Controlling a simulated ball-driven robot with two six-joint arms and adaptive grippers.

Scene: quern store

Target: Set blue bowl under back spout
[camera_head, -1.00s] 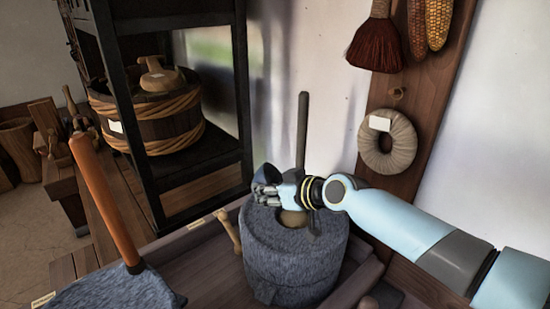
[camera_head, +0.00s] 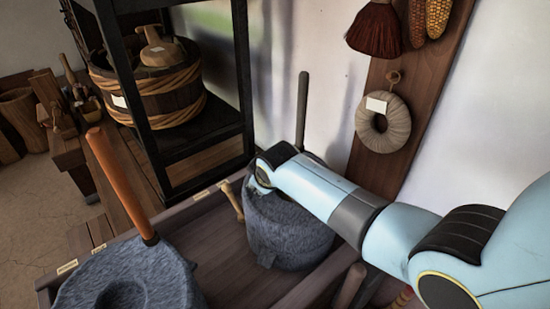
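No blue bowl can be made out. The back grey stone quern (camera_head: 285,238) stands in a wooden trough (camera_head: 222,265), with an upright dark handle (camera_head: 302,105) and a spout (camera_head: 266,259) low on its near side. The front stone quern (camera_head: 165,280) is at the lower left with an orange-brown handle (camera_head: 121,183). My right arm reaches in from the right, and its far end is over the back quern's top. My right gripper's fingers are hidden behind my arm, so what they hold cannot be seen. My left gripper is not in view.
A black frame (camera_head: 243,70) with a rope-bound wooden tub (camera_head: 155,95) stands at the back left. A wooden tool (camera_head: 232,203) lies beside the back quern. A ring (camera_head: 383,139) and a brush (camera_head: 373,28) hang on a wall board. Trough floor between the querns is clear.

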